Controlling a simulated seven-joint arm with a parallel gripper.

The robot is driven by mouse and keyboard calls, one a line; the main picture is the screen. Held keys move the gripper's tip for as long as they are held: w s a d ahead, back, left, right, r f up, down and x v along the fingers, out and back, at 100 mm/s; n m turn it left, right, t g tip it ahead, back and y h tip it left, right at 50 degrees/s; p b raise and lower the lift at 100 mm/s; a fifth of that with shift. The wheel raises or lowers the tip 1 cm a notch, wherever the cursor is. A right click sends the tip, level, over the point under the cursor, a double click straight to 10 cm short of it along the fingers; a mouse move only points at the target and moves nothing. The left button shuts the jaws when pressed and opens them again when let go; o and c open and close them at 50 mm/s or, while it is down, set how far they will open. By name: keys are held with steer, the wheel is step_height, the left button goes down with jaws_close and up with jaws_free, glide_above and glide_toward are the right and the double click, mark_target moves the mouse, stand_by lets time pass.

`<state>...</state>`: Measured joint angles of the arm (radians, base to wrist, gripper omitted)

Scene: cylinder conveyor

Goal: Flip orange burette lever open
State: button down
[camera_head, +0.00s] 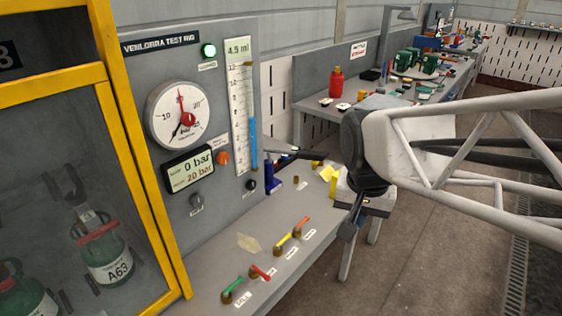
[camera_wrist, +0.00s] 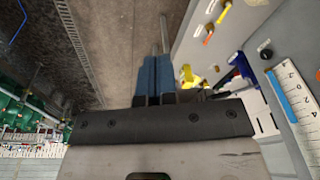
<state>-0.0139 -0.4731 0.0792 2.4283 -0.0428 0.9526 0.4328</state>
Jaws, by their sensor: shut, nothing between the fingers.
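An orange-handled lever (camera_head: 301,226) sits on a brass valve at the far end of a row of coloured levers on the bench. It also shows in the wrist view (camera_wrist: 208,34). The burette (camera_head: 253,130), a scaled tube with blue liquid, stands on the grey panel under a 4.5 ml display. My gripper (camera_head: 348,231) is shut and empty, to the right of the orange lever and apart from it. Its blue fingers show together in the wrist view (camera_wrist: 155,75). The lever's label is too small to read.
A yellow lever (camera_head: 283,241), a red lever (camera_head: 261,272) and a green lever (camera_head: 233,289) share the row. A blue fixture (camera_head: 270,176) stands behind. A yellow-framed cabinet (camera_head: 155,200) borders the left. Open floor lies right of the bench.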

steer(key=w+f+m+g, duration=0.1)
steer(key=w+f+m, duration=0.1)
steer(key=w+m, duration=0.6)
steer(key=m+g+h, duration=0.1)
steer(key=m+g, duration=0.1)
steer(key=m, duration=0.6)
glide_above(302, 224)
steer(key=s, duration=0.3)
step_height(302, 224, down, 10)
steer(key=w+a+f+m+g+h, duration=0.1)
steer(key=w+a+f+m, duration=0.1)
steer(key=w+f+m, duration=0.4)
steer(key=w+f, duration=0.3)
steer(key=f, duration=0.1)
steer(key=shift+w+f, duration=0.15)
steer(key=shift+f, duration=0.05)
steer(key=shift+f, duration=0.1)
steer(key=shift+x, duration=4.9)
steer(key=shift+s+d, duration=0.35)
steer(key=shift+d, duration=0.2)
